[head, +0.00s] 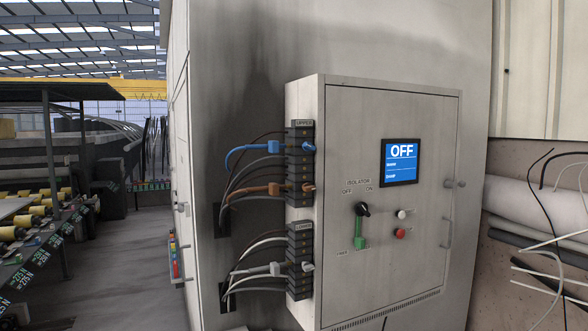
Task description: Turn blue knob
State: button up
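A control cabinet (345,110) stands in front of a large grey wall. Its door carries a round black knob (362,209) under a label reading ISOLATOR, OFF and ON. A green lever or stem (359,238) shows just below the knob. I see no knob that is clearly blue. A blue plug (307,147) with a blue cable sits in the upper connector strip on the cabinet's left side. A blue screen (402,162) on the door reads OFF. My gripper is not in view.
A white button (402,214) and a red button (399,233) sit right of the knob. A handle (447,232) is on the door's right edge. Cables stick out at the left side (258,270). Loose wires and pipes (535,205) are at the far right. A walkway (140,250) lies left.

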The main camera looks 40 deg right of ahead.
aim_at(307, 146)
jog(key=k, duration=0.5)
jog(key=z, duration=0.6)
jog(key=i, duration=0.35)
jog(key=z, duration=0.25)
